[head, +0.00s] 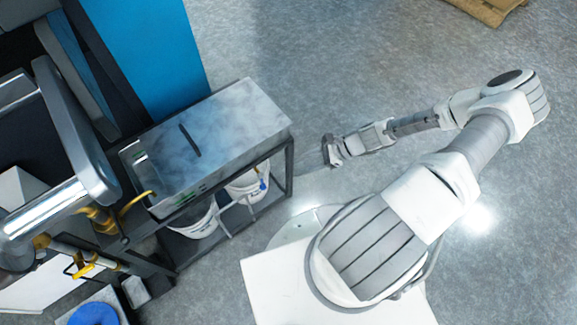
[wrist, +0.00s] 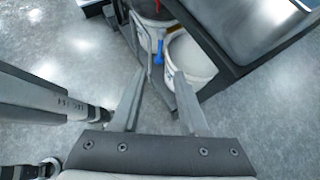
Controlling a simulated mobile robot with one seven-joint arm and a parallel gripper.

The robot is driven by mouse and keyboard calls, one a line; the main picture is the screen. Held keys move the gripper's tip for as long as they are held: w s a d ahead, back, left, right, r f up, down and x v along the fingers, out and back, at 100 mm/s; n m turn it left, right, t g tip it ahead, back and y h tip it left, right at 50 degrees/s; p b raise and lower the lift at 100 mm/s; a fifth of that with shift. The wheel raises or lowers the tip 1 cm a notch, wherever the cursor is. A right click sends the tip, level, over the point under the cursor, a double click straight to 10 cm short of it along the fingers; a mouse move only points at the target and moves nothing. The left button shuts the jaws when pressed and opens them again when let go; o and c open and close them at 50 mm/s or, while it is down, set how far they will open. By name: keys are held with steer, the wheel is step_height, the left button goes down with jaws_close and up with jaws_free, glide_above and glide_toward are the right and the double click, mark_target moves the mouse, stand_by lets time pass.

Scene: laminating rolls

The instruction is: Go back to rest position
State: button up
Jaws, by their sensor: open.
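My gripper (head: 332,150) is at the end of my bent arm in the head view, over the open floor to the right of a metal bench (head: 225,125). In the wrist view, my gripper (wrist: 160,95) shows two fingers spread apart with nothing between them. Beyond the fingertips are white buckets (wrist: 190,58) on the lower shelf of the bench. The fingers appear apart from the buckets.
A large machine with a rounded metal bar (head: 75,135) and a blue panel (head: 150,50) fills the left. White buckets (head: 195,222) stand under the bench. A wooden pallet (head: 487,8) lies at the top right. The grey floor (head: 370,50) is clear.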

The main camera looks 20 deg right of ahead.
steer(key=shift+s+d+r, duration=0.1)
steer(key=shift+d+r, duration=0.25)
steer(key=shift+d, duration=0.1)
stand_by(0.3)
